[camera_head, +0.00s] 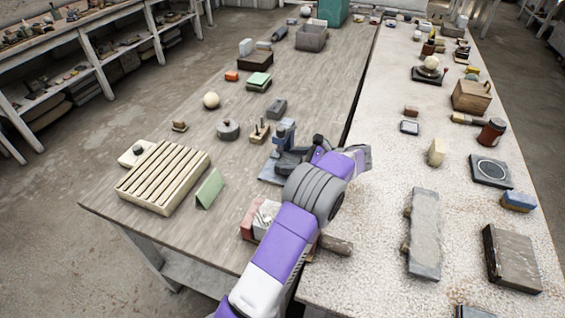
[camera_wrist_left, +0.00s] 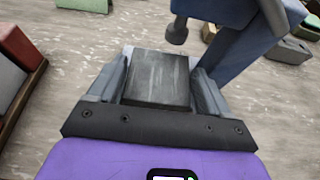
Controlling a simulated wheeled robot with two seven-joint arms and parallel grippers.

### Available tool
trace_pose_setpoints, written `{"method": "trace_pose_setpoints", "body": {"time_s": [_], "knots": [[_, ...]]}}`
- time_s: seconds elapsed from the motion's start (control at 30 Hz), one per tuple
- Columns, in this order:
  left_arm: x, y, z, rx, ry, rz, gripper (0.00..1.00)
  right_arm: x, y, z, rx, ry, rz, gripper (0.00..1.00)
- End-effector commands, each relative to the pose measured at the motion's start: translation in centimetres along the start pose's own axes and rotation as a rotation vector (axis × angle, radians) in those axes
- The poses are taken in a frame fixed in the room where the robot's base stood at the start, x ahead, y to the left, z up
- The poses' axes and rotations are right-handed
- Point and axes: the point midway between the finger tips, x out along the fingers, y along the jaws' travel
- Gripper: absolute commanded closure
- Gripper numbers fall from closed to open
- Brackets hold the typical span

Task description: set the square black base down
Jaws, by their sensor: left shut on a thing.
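The square black base (camera_wrist_left: 158,82) shows in the left wrist view as a dark flat-topped block between the two grey fingers. My left gripper (camera_wrist_left: 160,70) is shut on it, one finger along each side. I cannot tell whether its underside touches the wooden table (camera_head: 160,215) or hangs just above it. My right gripper is in neither view.
A blue metal stand (camera_head: 284,138) rises close beside my gripper; it also shows in the left wrist view (camera_wrist_left: 232,45). A green folded card (camera_head: 209,188), a slatted cream rack (camera_head: 165,177) and a reddish box (camera_head: 249,218) stand nearby.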

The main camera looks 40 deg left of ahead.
Motion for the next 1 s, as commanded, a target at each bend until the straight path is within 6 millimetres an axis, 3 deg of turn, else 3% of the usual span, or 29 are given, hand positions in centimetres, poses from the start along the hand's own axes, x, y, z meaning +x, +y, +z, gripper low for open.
{"method": "trace_pose_setpoints", "body": {"time_s": [0.27, 0.37, 0.57, 0.6, 0.67, 1.0], "knots": [[3.6, 0.1, 1.6, -0.003, -0.003, 0.003, 0.81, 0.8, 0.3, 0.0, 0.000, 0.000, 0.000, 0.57], [4.0, 0.0, 0.1, 0.002, -0.004, 0.000, 0.81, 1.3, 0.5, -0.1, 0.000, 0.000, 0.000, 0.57], [4.0, 0.0, 0.1, -0.001, -0.001, -0.001, 0.81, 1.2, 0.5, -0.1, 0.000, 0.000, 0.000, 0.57], [4.0, 0.0, 0.0, 0.001, 0.001, 0.000, 0.18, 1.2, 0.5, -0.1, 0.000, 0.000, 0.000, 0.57], [4.0, 0.0, 0.0, 0.001, 0.001, 0.000, 0.11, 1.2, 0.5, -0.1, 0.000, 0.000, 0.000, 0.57], [3.6, 0.0, 0.1, 0.001, 0.000, -0.001, 0.11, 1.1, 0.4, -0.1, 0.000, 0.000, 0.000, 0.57]]}}
